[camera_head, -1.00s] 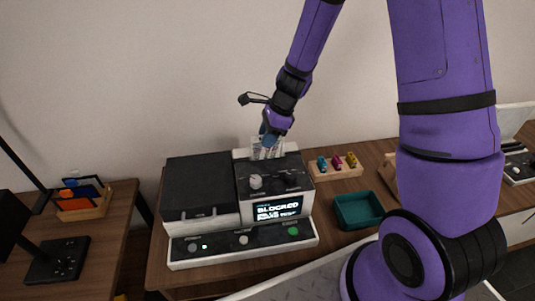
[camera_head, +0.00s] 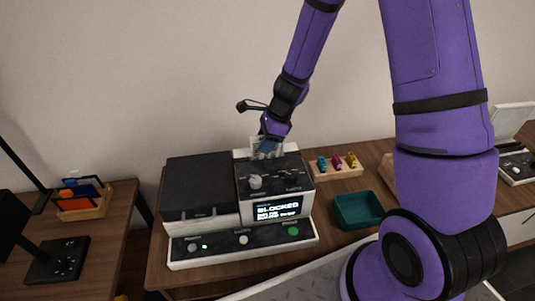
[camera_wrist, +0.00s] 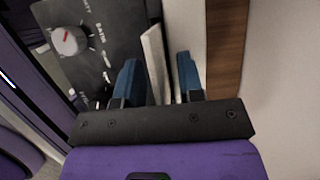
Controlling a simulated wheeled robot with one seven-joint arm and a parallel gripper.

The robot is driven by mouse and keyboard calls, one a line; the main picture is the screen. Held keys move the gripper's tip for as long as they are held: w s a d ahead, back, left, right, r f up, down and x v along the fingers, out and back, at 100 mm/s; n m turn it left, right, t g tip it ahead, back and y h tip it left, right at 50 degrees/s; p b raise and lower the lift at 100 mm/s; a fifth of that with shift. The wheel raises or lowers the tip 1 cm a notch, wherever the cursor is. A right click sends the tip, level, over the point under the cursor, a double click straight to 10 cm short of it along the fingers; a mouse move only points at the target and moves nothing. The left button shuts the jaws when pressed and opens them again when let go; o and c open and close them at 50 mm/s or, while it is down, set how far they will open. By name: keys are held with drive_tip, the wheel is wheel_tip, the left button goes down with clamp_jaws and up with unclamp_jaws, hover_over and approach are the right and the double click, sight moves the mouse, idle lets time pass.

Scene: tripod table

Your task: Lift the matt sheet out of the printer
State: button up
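The printer (camera_head: 205,185) is a black and white machine on the wooden table, and its screen (camera_head: 279,209) reads "BLOCKED". A pale sheet (camera_wrist: 156,62) stands up at the back of the printer's right-hand part. In the head view it is mostly hidden behind my gripper (camera_head: 267,149). In the wrist view my gripper (camera_wrist: 160,80) has its two blue fingers apart, one on each side of the sheet. A gap shows between the sheet and the right finger; whether the left finger touches it I cannot tell. The sheet's finish is not readable.
A knob (camera_wrist: 70,41) rises from the printer's top panel close to my gripper. Right of the printer are a wooden rack (camera_head: 337,168) with small coloured pieces and an empty teal tray (camera_head: 359,211). The wall is close behind.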

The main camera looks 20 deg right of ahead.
clamp_jaws()
idle(0.3)
